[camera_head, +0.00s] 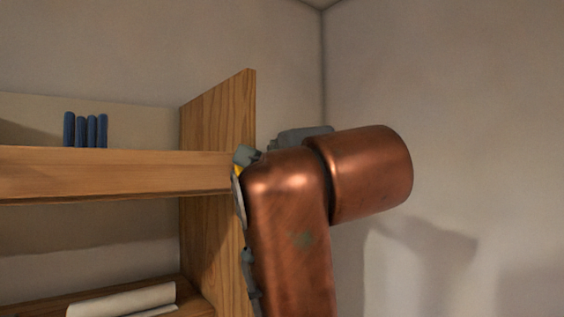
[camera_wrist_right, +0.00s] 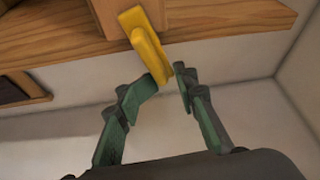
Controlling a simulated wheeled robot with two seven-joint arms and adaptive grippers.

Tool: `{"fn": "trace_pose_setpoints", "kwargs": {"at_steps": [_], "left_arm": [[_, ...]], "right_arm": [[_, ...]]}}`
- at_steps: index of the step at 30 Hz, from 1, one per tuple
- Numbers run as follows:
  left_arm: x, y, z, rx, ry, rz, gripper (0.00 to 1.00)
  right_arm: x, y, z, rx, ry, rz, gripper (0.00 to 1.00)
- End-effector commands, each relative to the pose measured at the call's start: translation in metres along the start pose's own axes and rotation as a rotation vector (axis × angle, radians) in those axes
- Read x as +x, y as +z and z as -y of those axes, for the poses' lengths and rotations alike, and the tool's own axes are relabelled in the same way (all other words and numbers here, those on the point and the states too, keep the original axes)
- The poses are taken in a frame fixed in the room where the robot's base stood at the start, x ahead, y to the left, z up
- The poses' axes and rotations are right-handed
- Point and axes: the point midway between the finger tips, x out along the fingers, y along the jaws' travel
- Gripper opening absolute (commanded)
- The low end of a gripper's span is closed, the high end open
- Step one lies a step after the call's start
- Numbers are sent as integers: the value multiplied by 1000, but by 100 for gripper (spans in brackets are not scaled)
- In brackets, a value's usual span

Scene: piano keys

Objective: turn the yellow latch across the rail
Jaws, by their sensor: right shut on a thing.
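The yellow latch (camera_wrist_right: 147,43) shows in the right wrist view, fixed at the front edge of the wooden rail (camera_wrist_right: 75,52). It slants across the rail edge, and its lower end hangs below it. My right gripper (camera_wrist_right: 167,78) is shut on the lower end of the latch, with the green-grey fingers on either side. In the head view only a sliver of the yellow latch (camera_head: 238,172) shows beside my right gripper (camera_head: 242,160); my copper-coloured arm hides the rest. My left gripper is in neither view.
The rail (camera_head: 110,174) runs left from an upright wooden side panel (camera_head: 215,125). Several blue cylinders (camera_head: 86,130) stand behind it. A pale rolled item (camera_head: 125,301) lies on a lower shelf. Bare wall is on the right.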

Motion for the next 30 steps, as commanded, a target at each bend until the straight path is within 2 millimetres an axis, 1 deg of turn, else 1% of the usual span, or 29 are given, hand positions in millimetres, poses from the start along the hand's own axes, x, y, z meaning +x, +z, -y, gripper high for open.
{"fn": "trace_pose_setpoints", "kwargs": {"at_steps": [1,21,22,30], "left_arm": [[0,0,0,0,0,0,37],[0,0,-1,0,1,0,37],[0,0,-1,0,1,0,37],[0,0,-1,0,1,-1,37]], "right_arm": [[0,3,3,-1,-8,6,3],[0,3,2,-2,-7,6,3],[0,3,2,-2,-7,6,27],[0,4,2,-3,-5,7,27]]}}
